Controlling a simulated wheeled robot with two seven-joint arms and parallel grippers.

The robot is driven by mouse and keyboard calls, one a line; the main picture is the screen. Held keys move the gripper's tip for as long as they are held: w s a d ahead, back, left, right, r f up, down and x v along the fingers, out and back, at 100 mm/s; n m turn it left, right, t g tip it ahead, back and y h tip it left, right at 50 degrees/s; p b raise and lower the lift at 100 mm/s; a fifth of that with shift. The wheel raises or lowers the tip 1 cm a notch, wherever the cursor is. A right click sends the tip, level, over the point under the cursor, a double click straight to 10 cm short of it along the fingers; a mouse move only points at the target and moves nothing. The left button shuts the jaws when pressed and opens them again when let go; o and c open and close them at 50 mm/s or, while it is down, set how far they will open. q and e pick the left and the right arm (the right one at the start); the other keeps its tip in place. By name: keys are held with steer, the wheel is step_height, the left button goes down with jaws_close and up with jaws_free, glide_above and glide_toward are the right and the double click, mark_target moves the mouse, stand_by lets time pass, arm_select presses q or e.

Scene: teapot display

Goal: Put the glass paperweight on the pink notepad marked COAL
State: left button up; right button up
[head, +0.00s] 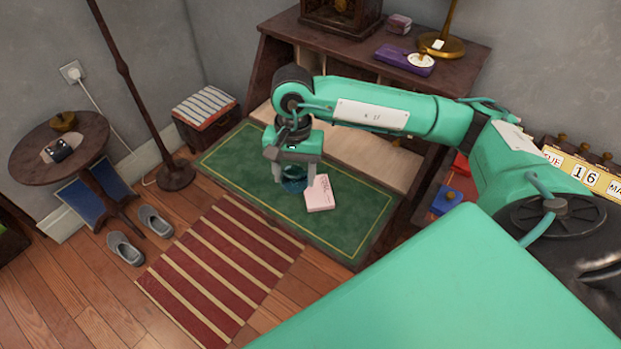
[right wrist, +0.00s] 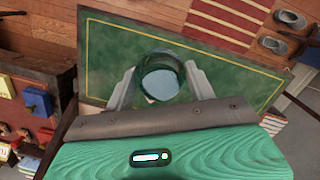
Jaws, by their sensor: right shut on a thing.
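The glass paperweight (head: 293,183) is a round, dark teal-tinted piece at my right gripper's fingertips. My right gripper (head: 292,178) is shut on it, over the green desk surface. In the right wrist view the paperweight (right wrist: 162,76) sits between the two fingers of the right gripper (right wrist: 160,85). The pink notepad (head: 320,195) lies on the green desk surface just right of the paperweight in the head view. Its marking is too small to read. In the right wrist view only a pale sliver shows below the paperweight. My left gripper is not in view.
The green desk leaf (head: 245,160) is mostly bare. Behind it stands the brown desk with a purple box (head: 403,60) and a brass lamp (head: 442,44) on top. A striped rug (head: 220,270) lies in front. A round side table (head: 85,140) stands at the left.

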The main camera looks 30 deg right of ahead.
steer(key=m, duration=0.1)
steer(key=d+m, duration=0.1)
steer(key=m, duration=0.1)
steer(key=d+r+m, duration=0.1)
steer(key=shift+w, duration=0.3)
steer(key=w+r+m+t+b, duration=0.1)
steer(key=r+m, duration=0.1)
steer(key=m, duration=0.5)
step_height(320, 180, up, 4)
steer(key=m+t+h+b, duration=0.1)
steer(key=m+b, duration=0.2)
steer(key=m, duration=1.6)
glide_above(318, 190)
steer(key=f, duration=1.5)
steer(key=shift+s+a+b, duration=0.1)
steer(key=shift+s+b, duration=0.1)
steer(key=shift+b, duration=0.2)
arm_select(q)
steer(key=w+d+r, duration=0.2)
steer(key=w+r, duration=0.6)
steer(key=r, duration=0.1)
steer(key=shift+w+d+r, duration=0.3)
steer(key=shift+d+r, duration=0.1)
arm_select(e)
steer(key=shift+f, duration=2.25)
steer(key=shift+f, duration=0.1)
